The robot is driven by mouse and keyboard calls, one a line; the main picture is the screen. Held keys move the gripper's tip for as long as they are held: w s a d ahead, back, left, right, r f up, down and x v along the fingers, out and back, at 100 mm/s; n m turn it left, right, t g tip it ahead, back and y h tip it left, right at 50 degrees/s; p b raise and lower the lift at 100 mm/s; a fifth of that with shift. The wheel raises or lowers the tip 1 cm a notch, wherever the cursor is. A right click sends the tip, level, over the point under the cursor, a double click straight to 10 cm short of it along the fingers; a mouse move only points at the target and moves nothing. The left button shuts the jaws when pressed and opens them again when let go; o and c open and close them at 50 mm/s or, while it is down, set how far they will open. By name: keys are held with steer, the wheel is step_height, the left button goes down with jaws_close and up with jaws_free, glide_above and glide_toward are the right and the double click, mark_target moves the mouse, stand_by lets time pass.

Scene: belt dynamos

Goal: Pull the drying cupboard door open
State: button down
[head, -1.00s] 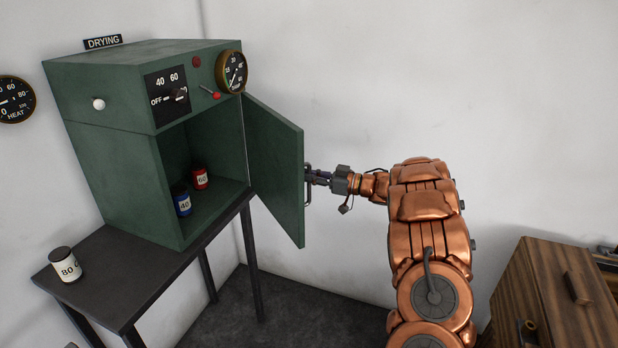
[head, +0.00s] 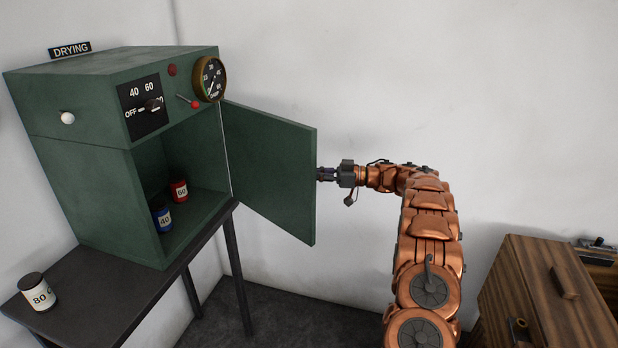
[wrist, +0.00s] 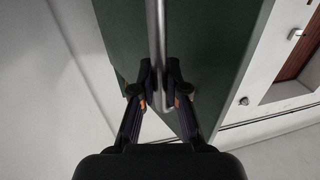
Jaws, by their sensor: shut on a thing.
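The green drying cupboard (head: 90,210) stands on a dark table, with its front opening uncovered. Its door (head: 268,172) is swung well open to the right, hinged at the cupboard's right front edge. My gripper (head: 320,174) is at the door's free edge in the head view. In the wrist view my gripper (wrist: 159,92) is shut on the metal bar handle (wrist: 156,30), with a finger on either side of it. The handle is hidden behind the door in the head view. The door's green face (wrist: 215,40) fills the middle of the wrist view.
A blue can (head: 161,217) and a red can (head: 179,191) stand inside the cupboard. A white can marked 80 (head: 38,293) stands on the table (head: 95,285). A wooden cabinet (head: 545,290) is at the lower right. Open floor lies between.

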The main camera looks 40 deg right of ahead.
steer(key=shift+w+d, duration=0.25)
steer(key=shift+d, duration=0.5)
steer(key=shift+d, duration=0.2)
steer(key=c, duration=1.3)
jaws_free()
steer(key=shift+r, duration=0.1)
steer(key=shift+c, duration=0.2)
steer(key=shift+o, duration=0.8)
steer(key=v, duration=1.2)
steer(key=shift+a, duration=0.1)
